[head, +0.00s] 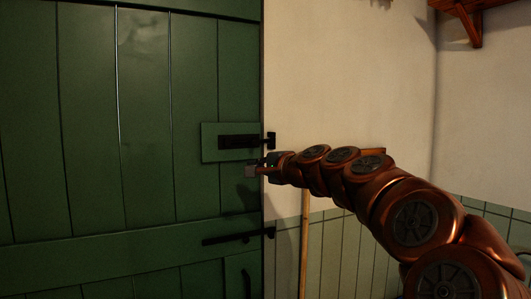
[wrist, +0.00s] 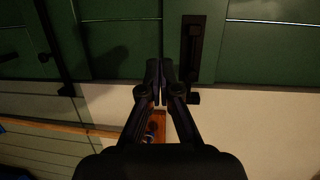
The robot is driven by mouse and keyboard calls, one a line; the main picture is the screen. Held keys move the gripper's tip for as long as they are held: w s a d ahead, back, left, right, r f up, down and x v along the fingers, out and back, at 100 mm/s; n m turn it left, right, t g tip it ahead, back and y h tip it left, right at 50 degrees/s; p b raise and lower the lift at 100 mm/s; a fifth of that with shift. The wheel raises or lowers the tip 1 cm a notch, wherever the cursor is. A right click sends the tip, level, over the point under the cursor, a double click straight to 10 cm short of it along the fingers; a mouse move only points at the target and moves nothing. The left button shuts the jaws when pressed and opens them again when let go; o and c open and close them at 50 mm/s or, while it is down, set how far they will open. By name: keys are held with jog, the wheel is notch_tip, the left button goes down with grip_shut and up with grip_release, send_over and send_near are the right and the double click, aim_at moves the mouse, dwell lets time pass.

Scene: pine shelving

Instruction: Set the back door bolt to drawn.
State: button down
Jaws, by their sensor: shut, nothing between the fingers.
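The green plank door (head: 145,120) fills the left of the head view and looks closed. Its black bolt (head: 238,142) lies level on a green backing block (head: 211,152), with a black keeper (head: 270,139) at the door's right edge. A thin dark piece seems to run from bolt to keeper; the dim light makes its exact position hard to tell. My gripper (head: 254,171) is just below the bolt, near the door edge. In the wrist view my gripper (wrist: 159,82) is shut and empty, beside the bolt (wrist: 193,48) and apart from it in the picture.
A second black fitting (head: 238,237) crosses the door's lower rail, with a black upright handle (head: 246,283) below it. A wooden pole (head: 305,245) stands against the wall (head: 350,60) right of the door. A wooden shelf (head: 470,12) is high at right.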

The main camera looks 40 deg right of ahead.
aim_at(255, 142)
jog(key=s+d+r+m+h, duration=0.3)
jog(key=s+d+m+h, duration=0.1)
jog(key=d, duration=0.6)
jog(key=shift+s+r+t, duration=0.15)
jog(key=shift+s+t, duration=0.25)
jog(key=shift+s, duration=0.15)
jog(key=shift+w, duration=0.1)
jog(key=w+p, duration=0.2)
jog(key=w, duration=0.9)
jog(key=shift+w+a+r, duration=0.15)
jog(key=shift+w+r, duration=0.15)
jog(key=shift+r, duration=0.15)
